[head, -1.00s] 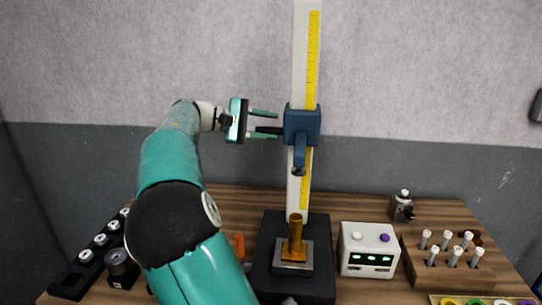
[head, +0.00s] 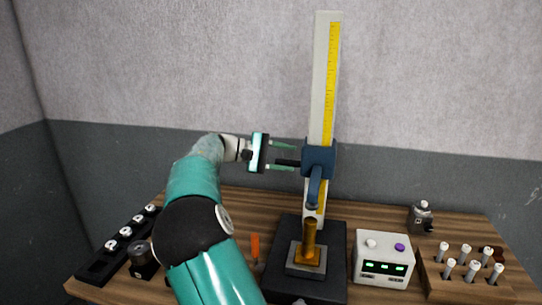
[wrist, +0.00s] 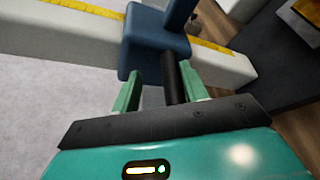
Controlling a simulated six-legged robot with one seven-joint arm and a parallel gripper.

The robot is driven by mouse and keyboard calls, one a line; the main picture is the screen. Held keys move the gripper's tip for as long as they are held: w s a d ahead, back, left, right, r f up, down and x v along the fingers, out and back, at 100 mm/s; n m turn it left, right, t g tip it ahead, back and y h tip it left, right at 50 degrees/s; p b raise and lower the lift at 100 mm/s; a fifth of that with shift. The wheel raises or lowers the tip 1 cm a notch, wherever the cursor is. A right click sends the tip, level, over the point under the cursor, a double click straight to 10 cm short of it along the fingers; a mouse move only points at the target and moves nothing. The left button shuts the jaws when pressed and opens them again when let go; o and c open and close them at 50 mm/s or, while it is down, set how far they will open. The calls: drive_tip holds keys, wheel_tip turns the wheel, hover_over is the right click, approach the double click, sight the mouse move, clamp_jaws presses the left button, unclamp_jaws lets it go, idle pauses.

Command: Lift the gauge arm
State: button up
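The gauge arm is a dark blue carriage (head: 319,158) on an upright white column (head: 326,70) with a yellow scale. A blue probe (head: 314,188) hangs from its front, just above a brass post. A dark rod (head: 288,163) sticks out to its left. My gripper (head: 281,156) is left of the carriage, open, with its green fingers on either side of that rod. In the wrist view the rod (wrist: 174,78) lies between my fingers (wrist: 160,90), nearer the right one, with a clear gap at the left one.
The brass post (head: 311,238) stands on a plate on the dark base (head: 280,280). A white box (head: 383,260) with green displays and a rack (head: 465,283) with several white-topped pins are at right. A black strip (head: 112,252) with knobs and an orange-handled tool (head: 255,246) are at left.

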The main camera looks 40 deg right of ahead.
drive_tip(key=v, duration=1.5)
drive_tip(key=shift+a+r, duration=0.2)
drive_tip(key=shift+a, duration=0.15)
idle(0.8)
idle(0.4)
